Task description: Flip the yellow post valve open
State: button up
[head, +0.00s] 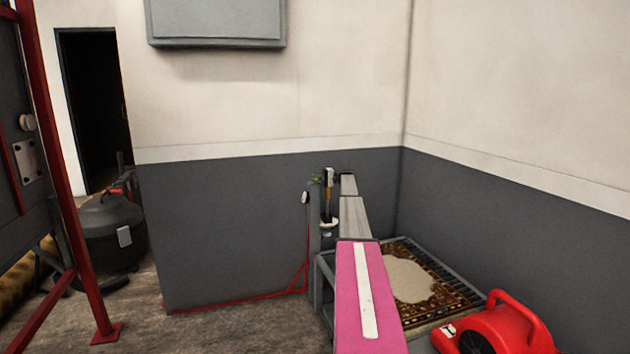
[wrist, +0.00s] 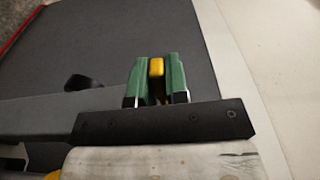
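In the wrist view, a yellow piece (wrist: 156,68), which looks like the end of the valve's lever, sits between the two green fingers of my gripper (wrist: 157,82). The fingers are close together and appear to touch it on both sides. The rest of the valve is hidden behind the fingers and the black palm. My arm hides part of that area, and the lever's angle cannot be made out.
A patterned rug (head: 445,299) with a pale patch lies in the pit right of my arm. A red blower (head: 505,325) stands at the lower right. A dark round machine (head: 110,230) and a red-framed rack (head: 75,200) stand left. The floor before the grey wall (head: 220,230) is clear.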

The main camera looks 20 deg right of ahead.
jog(key=o, duration=0.4)
jog(key=shift+s+d, duration=0.2)
jog(key=shift+d, duration=1)
jog(key=shift+s+d, duration=0.25)
jog(key=shift+d, duration=1)
jog(key=shift+s+d, duration=0.2)
jog(key=shift+d, duration=1)
